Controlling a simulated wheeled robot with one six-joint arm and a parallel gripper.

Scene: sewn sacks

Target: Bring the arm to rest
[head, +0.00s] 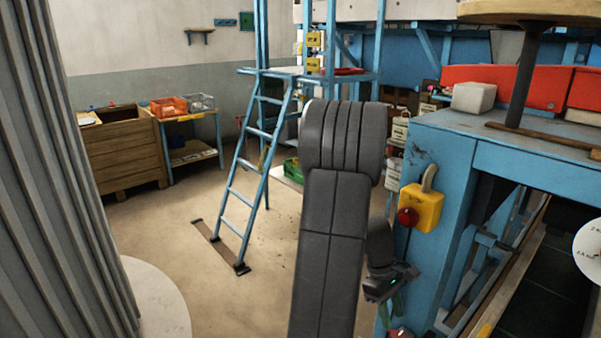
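My dark grey arm (335,230) rises through the middle of the head view, with a thick ribbed joint at its top. The part that looks like my gripper (388,296) is low and right of the arm, below a dark wrist piece with a small green light. It is small and partly hidden, so its fingers cannot be made out clearly. I see nothing clearly held in it. It appears close to the blue machine frame (436,160) in the picture; whether they touch cannot be told.
A yellow box with a red stop button (408,217) is on the blue frame. A blue ladder (253,165) stands behind my arm. A wooden chest (122,152) and an orange crate (168,106) are at the back left. Open floor (185,260) lies left of my arm, beside a grey corrugated surface (60,180).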

